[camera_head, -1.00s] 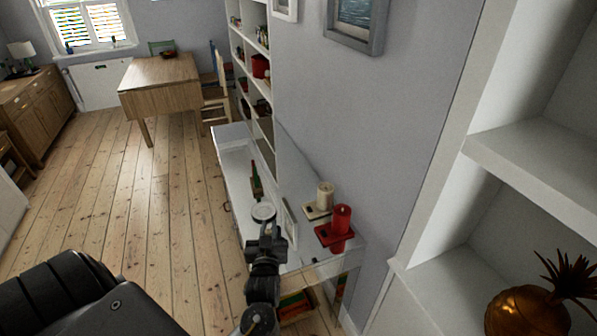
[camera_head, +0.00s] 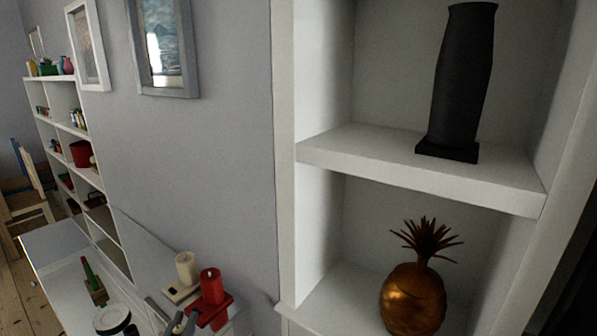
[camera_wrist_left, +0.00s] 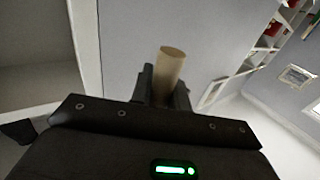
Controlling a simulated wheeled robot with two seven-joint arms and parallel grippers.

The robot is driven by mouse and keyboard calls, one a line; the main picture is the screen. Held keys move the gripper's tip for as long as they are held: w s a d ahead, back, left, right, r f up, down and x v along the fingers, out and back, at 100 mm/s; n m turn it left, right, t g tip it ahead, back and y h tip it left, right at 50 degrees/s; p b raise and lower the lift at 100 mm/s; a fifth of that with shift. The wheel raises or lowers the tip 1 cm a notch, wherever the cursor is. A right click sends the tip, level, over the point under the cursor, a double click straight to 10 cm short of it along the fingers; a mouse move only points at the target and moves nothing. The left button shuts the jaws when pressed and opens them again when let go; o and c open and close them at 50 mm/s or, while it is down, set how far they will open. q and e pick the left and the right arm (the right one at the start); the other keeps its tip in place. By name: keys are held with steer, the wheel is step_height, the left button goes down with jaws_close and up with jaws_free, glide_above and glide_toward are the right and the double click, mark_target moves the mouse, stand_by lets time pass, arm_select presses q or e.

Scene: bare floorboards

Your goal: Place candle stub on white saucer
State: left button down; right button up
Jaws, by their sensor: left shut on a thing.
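In the left wrist view, my left gripper (camera_wrist_left: 164,92) is shut on a tan cylinder, which looks like the candle stub (camera_wrist_left: 171,66). Its plain round end points away from the gripper. In the head view, only part of my left gripper (camera_head: 180,324) shows at the bottom edge, in front of the candles, and the held stub cannot be made out there. The white saucer (camera_head: 111,316) lies on the white surface at the lower left, left of the gripper and apart from it. My right gripper is not in view.
A cream candle (camera_head: 187,268) and a red candle (camera_head: 211,286) stand close behind the left gripper. A green bottle-like thing (camera_head: 91,277) is beyond the saucer. White shelves on the right hold a golden pineapple (camera_head: 413,298) and a black vase (camera_head: 460,85).

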arm_select(q)
steer(key=shift+f, duration=0.7)
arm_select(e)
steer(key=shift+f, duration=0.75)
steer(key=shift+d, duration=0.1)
